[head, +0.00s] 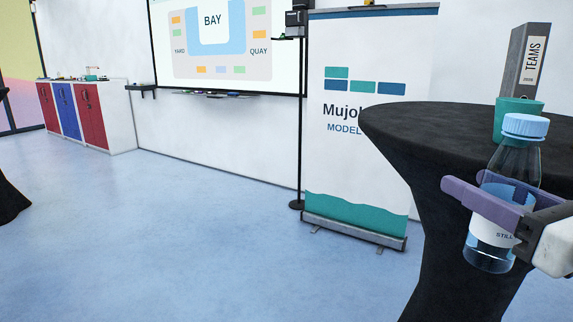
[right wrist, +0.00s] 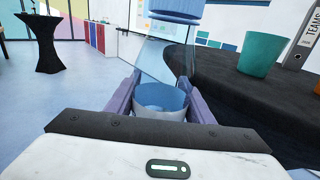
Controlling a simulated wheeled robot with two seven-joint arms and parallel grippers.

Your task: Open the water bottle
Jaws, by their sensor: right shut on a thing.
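The water bottle is clear with a light blue ribbed cap (head: 526,125) and a white label reading "STILL". My right gripper (head: 482,195) is shut around the middle of the water bottle (head: 488,258), which is held nearly upright in front of the black-covered table. In the right wrist view the bottle (right wrist: 165,60) stands between the two purple fingers, with its cap (right wrist: 174,10) at the top edge of the picture. The cap sits on the bottle's neck. My left gripper is not in view.
A round black-covered table (head: 420,125) stands just behind the bottle. It bears a green cup (head: 500,118) and a dark "TEAMS" binder (head: 519,70). A roll-up banner (head: 345,190) stands further back. The floor (head: 180,230) at left is clear.

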